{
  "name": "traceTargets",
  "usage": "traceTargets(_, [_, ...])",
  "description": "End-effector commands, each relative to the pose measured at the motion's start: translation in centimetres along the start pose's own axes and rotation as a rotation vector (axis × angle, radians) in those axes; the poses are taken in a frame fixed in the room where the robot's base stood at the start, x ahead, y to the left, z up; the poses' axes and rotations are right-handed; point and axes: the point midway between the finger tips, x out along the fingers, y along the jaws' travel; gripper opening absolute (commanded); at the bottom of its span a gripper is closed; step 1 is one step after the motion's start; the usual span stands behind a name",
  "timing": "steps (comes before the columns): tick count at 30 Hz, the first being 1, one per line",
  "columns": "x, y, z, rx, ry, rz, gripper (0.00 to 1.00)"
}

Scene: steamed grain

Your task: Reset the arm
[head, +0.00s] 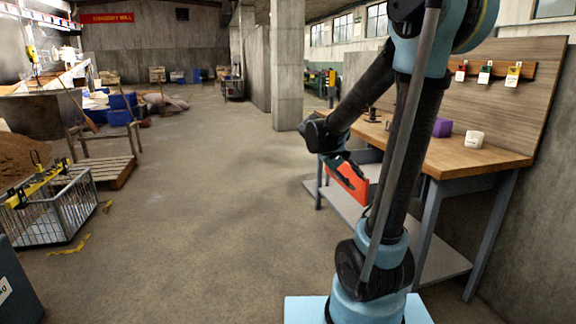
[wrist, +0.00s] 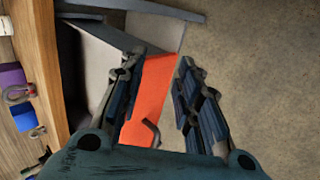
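My gripper (wrist: 160,62) shows in the wrist view with its two dark fingers apart and a clear gap between them. An orange-red flat thing (wrist: 150,95) shows between and beyond the fingers, nearer the left finger, with floor visible between it and the right finger. I cannot tell whether it touches a finger. In the head view the orange-red thing (head: 349,182) is just below my gripper, in front of the workbench. My arm is bent, with its end beside the bench's left side. A small dark hook (wrist: 151,134) shows near the orange-red thing's lower end.
The wooden workbench (head: 455,158) stands at right, carrying a purple block (head: 442,128) and a white block (head: 474,139). Tags hang on its back board (head: 530,95). A wire basket (head: 55,215) and a wooden pallet (head: 105,171) lie at left. The middle floor is clear.

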Motion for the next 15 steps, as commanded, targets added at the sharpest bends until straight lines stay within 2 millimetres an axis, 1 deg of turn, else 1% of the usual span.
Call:
traceTargets(1, [0.1,0.0,1.4,0.008,0.000,-0.028,0.31])
traceTargets(3, [0.3,-0.3,2.9,0.017,0.004,-0.070,0.31])
traceTargets(8, [0.5,-1.2,6.2,0.042,0.015,-0.162,0.31])
traceTargets(15, [0.7,-3.4,11.0,0.091,0.035,-0.299,0.31])
